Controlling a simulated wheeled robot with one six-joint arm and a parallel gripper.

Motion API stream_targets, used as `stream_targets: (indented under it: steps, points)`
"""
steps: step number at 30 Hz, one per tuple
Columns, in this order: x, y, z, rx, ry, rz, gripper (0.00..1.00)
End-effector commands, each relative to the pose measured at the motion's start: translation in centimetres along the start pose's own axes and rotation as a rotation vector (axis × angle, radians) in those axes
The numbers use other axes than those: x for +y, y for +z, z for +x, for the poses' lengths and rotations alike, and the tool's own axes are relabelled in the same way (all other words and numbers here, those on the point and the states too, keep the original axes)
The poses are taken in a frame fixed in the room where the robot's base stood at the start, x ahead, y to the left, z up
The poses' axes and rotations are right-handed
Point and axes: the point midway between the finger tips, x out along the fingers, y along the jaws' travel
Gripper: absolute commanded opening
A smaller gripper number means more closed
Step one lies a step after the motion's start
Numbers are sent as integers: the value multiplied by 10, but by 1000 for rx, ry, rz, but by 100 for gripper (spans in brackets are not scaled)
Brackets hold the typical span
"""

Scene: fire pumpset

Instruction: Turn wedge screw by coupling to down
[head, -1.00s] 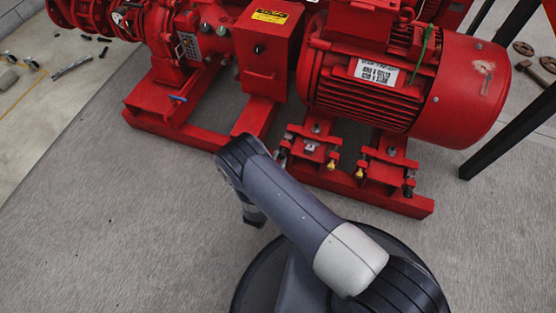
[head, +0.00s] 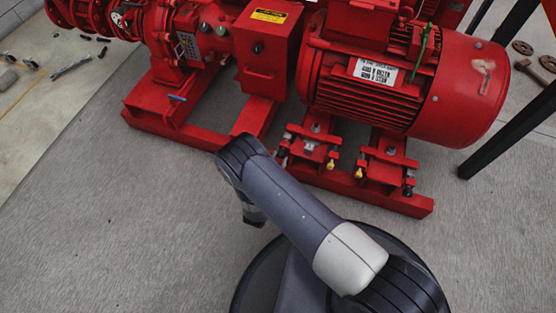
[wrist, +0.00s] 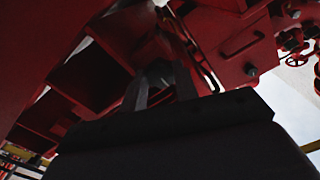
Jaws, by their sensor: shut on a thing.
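The wedge screw by the coupling is at the left end of the red motor's feet. In the head view my arm's end covers most of that spot, and only a small dark part shows beside it. In the wrist view my gripper (wrist: 160,88) reaches in under the red frame with its two grey fingers close together. They are shut on a small greyish piece, the wedge screw (wrist: 158,70), which is dim and partly hidden between them. The screw's exact angle cannot be told. The red motor (head: 390,95) stands above its feet.
A red base frame (head: 180,133) runs along the floor beside my arm. Yellow-tipped screws (head: 331,165) and a black-tipped one (head: 408,190) sit on the motor feet to the right. A black post (head: 510,130) stands at the right. Tools (head: 70,66) lie far left. The grey floor at left is clear.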

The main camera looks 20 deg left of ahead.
Motion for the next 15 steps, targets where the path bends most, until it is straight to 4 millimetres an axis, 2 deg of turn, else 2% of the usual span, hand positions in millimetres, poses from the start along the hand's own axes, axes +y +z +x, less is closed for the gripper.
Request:
stream_targets:
  steps: [6,7,15]
  points:
    - [0,1,-1,-3,-2,-2,6]
    - [0,1,-1,-4,-2,-2,30]
    - [0,0,0,-2,-1,0,51]
